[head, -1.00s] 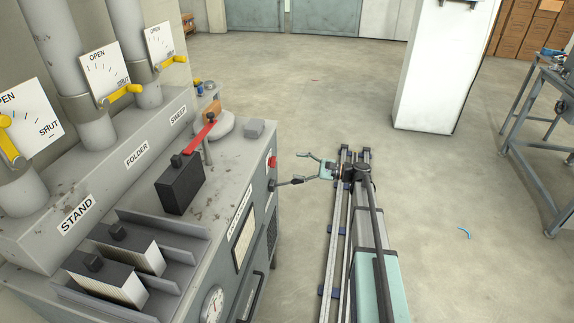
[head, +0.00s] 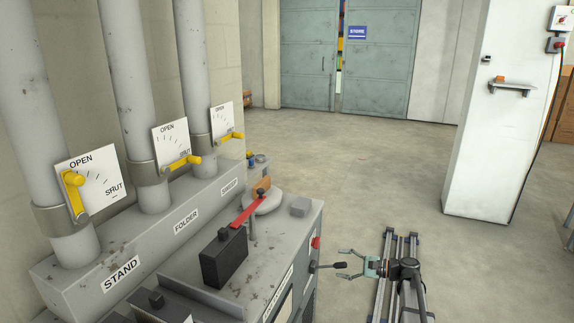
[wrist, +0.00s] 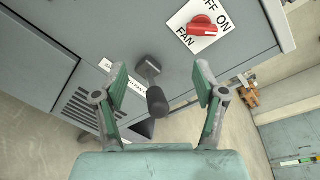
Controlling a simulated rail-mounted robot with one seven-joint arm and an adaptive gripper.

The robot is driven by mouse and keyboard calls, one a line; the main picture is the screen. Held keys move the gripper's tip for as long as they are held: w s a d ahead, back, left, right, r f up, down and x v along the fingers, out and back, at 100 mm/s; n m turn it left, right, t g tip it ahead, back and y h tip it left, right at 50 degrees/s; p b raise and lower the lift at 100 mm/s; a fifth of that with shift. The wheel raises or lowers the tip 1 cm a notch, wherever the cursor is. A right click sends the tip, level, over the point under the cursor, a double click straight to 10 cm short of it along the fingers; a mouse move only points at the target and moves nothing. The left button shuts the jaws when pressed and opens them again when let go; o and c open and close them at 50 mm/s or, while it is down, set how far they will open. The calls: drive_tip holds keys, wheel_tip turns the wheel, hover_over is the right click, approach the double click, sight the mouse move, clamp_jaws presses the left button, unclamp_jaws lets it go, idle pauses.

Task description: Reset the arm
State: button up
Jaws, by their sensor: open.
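My gripper (head: 341,264) is at the right side of the grey machine, low in the head view. Its two teal and grey fingers are spread, and it holds nothing. A dark lever handle (head: 328,266) sticks out of the machine's side close to the fingertips. In the wrist view my gripper (wrist: 160,78) is open, and the black handle (wrist: 157,99) appears between the fingers with a gap on each side. I cannot tell how deep it lies between them. My arm (head: 406,275) reaches back along the rails.
A red fan knob (wrist: 202,29) is near the fingers. A white pillar (head: 490,150) stands right. The floor behind is clear.

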drive_tip(key=s+a+f+n+g+h, duration=0.3)
drive_tip(key=s+a+f+n+h, duration=0.15)
drive_tip(key=s+f, duration=0.35)
drive_tip(key=s+a+f+n+g+h, duration=0.35)
drive_tip(key=s+a+f, duration=0.25)
drive_tip(key=s+f, duration=0.25)
drive_tip(key=s+d+f+n+g+h, duration=0.1)
drive_tip(key=s+f+g+h, duration=0.1)
drive_tip(key=s+f, duration=0.5)
drive_tip(key=s+d+f+n+g+h, duration=0.1)
drive_tip(key=s+f, duration=0.6)
drive_tip(key=s, duration=1.2)
drive_tip(key=s+d+f+n+g+h, duration=0.1)
drive_tip(key=s+f+n+g+h, duration=0.2)
drive_tip(key=s+f, duration=0.4)
drive_tip(key=s+g+h, duration=0.1)
drive_tip(key=s, duration=0.6)
drive_tip(key=shift+f, duration=0.15)
drive_tip(key=shift+d, duration=0.1)
